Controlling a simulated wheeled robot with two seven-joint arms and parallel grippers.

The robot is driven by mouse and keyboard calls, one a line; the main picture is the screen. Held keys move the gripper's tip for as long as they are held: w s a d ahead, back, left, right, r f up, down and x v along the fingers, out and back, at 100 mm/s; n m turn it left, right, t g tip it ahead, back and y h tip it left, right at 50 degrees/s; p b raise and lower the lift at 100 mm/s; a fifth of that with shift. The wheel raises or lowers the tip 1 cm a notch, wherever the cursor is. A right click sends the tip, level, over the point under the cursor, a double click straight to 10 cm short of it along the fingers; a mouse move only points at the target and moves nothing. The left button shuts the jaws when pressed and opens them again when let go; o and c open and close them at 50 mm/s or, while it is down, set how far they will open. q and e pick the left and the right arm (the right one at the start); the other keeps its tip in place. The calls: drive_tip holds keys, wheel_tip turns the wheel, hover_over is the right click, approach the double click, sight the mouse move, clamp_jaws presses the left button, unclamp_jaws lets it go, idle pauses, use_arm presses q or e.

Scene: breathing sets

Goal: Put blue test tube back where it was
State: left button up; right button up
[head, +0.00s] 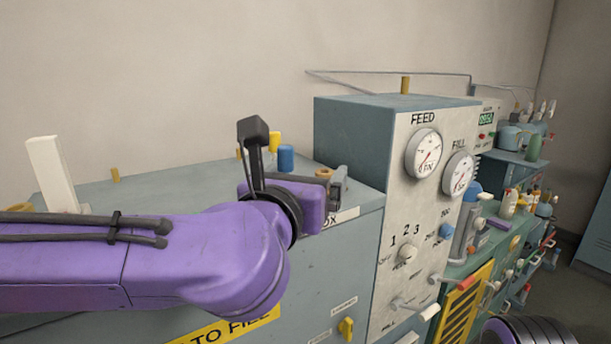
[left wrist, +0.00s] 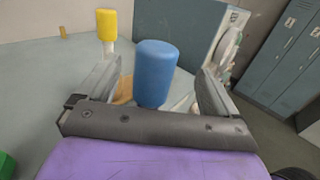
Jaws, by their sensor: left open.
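The blue test tube (head: 286,158) stands upright on the grey cabinet top behind my left gripper in the head view. In the left wrist view the blue tube (left wrist: 155,70) shows between the two fingers, which are spread apart with gaps on both sides. My left gripper (left wrist: 160,80) is open; in the head view the purple wrist and arm hide part of it and the tube's lower end. In the left wrist view the gripper's crossbar hides the tube's base. My right gripper is not in view.
A yellow-topped tube (left wrist: 107,25) stands behind the blue one. An orange ring (left wrist: 122,92) lies beside it. A white block (head: 52,175) stands at the left. The gauge panel (head: 408,230) rises to the right, with a cluttered bench beyond. The cabinet's left top is mostly clear.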

use_arm(q)
drive_tip(key=shift+s, duration=0.1)
drive_tip(key=b+v, duration=0.3)
drive_tip(key=v, duration=0.7)
drive_tip(key=shift+s, duration=0.2)
